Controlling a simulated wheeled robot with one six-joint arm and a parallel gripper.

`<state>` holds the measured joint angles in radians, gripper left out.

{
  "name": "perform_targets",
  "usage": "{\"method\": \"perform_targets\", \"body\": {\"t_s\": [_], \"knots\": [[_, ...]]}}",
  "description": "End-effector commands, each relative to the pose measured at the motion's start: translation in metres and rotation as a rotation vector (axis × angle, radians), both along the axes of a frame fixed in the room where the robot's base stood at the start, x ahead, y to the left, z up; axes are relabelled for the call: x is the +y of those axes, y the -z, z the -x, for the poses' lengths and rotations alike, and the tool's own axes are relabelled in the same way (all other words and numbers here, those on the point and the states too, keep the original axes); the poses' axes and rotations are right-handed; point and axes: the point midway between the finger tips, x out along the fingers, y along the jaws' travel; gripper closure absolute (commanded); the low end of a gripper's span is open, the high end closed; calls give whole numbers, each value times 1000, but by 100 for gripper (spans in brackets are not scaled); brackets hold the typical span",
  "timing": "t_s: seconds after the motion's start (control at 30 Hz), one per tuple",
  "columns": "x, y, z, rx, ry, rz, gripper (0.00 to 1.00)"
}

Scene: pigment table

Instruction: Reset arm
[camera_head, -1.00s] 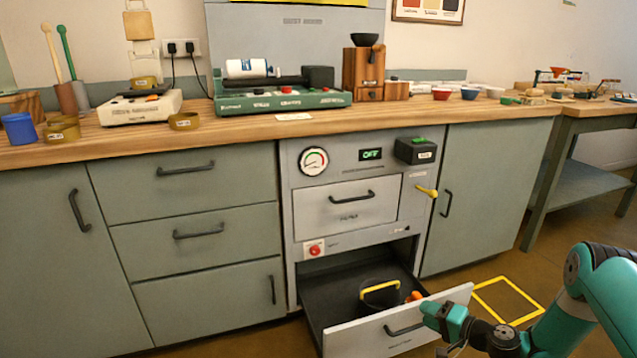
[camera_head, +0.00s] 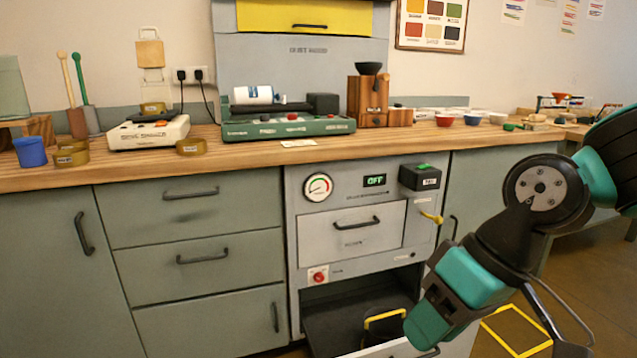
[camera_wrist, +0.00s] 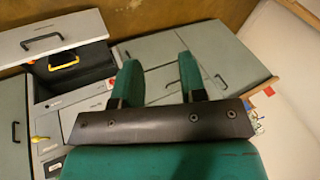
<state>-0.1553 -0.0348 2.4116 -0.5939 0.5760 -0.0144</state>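My gripper (camera_head: 424,328) hangs in front of the open lower drawer at the right of the head view, fingers pointing down and left. In the wrist view its two green fingers (camera_wrist: 159,70) stand apart with nothing between them, so it is open and empty. My arm is bent, with its upper part rising to the right edge of the head view.
The lower drawer (camera_wrist: 45,32) is pulled out and holds a dark bucket with a yellow handle (camera_head: 384,316). A yellow lever (camera_head: 431,218) sticks out of the cabinet front. A yellow floor square (camera_head: 517,332) lies right. The wooden counter (camera_head: 240,150) carries several items.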

Motion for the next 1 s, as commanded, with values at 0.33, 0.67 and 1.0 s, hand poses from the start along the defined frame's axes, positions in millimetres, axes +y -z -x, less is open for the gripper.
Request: {"method": "perform_targets", "body": {"t_s": [0.33,0.67,1.0], "knots": [[-21,-36,81,-14,-67,137,61],[-21,-122,80,-14,-67,135,61],[-21,-238,80,-14,-67,134,61]]}}
